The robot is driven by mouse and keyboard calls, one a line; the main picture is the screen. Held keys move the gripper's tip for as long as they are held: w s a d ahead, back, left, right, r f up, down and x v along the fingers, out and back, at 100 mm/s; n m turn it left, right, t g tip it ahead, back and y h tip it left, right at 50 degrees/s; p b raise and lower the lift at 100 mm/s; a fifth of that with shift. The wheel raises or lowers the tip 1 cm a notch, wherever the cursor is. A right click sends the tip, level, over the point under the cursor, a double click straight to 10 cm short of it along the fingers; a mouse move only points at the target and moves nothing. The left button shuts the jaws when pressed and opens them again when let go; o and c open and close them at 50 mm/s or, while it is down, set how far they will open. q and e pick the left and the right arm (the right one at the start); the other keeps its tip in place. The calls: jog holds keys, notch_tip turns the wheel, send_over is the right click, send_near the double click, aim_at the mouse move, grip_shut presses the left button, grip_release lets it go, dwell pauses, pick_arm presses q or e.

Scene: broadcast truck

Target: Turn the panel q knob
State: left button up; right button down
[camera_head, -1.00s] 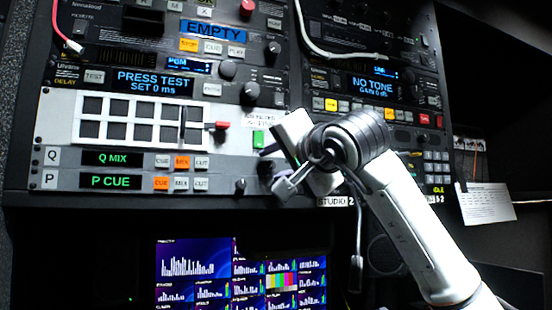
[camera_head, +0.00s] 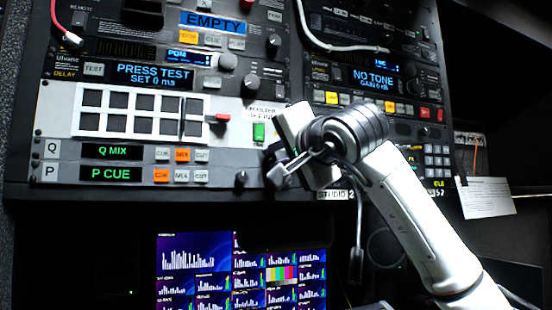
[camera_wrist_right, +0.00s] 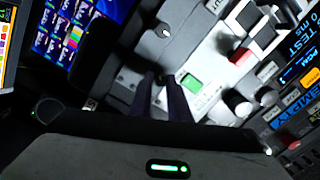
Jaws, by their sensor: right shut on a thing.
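The panel has a Q row with a green "Q MIX" display (camera_head: 112,152) above a P row with a "P CUE" display (camera_head: 112,173). My right gripper (camera_head: 274,166) is against the panel right of these rows. The right wrist view shows its dark fingers (camera_wrist_right: 165,84) closed around a small dark knob, mostly hidden between the fingertips. I take it for the panel q knob, though no label on it is readable. Another small black knob (camera_head: 241,179) stands free to its left and also shows in the right wrist view (camera_wrist_right: 163,30). My left gripper is out of view.
A green switch (camera_head: 258,132) and a red fader handle (camera_head: 222,118) are close above the gripper. Lit monitors (camera_head: 240,270) are below the panel. A white cable (camera_head: 325,42) hangs at the top, and a paper sheet (camera_head: 486,197) is at the right.

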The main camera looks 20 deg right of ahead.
jog(key=m+b, duration=0.3)
jog(key=m, duration=0.4)
jog(key=shift+f, duration=0.2)
jog(key=m+b, duration=0.2)
jog(key=m, duration=0.4)
jog(key=shift+m+b, duration=0.3)
jog(key=shift+b, duration=0.05)
jog(key=m+b, duration=0.2)
jog(key=m, duration=0.3)
jog(key=shift+a+m+h, duration=0.1)
jog(key=shift+m+h, duration=0.2)
jog(key=shift+m, duration=0.1)
jog(key=m+b, duration=0.1)
jog(key=m, duration=0.1)
jog(key=shift+m, duration=0.3)
jog(key=m, duration=0.3)
jog(key=shift+b, duration=0.3)
jog(key=shift+m+h, duration=0.3)
jog(key=shift+m, duration=0.4)
jog(key=c, duration=1.7)
grip_release()
jog(key=shift+r, duration=0.1)
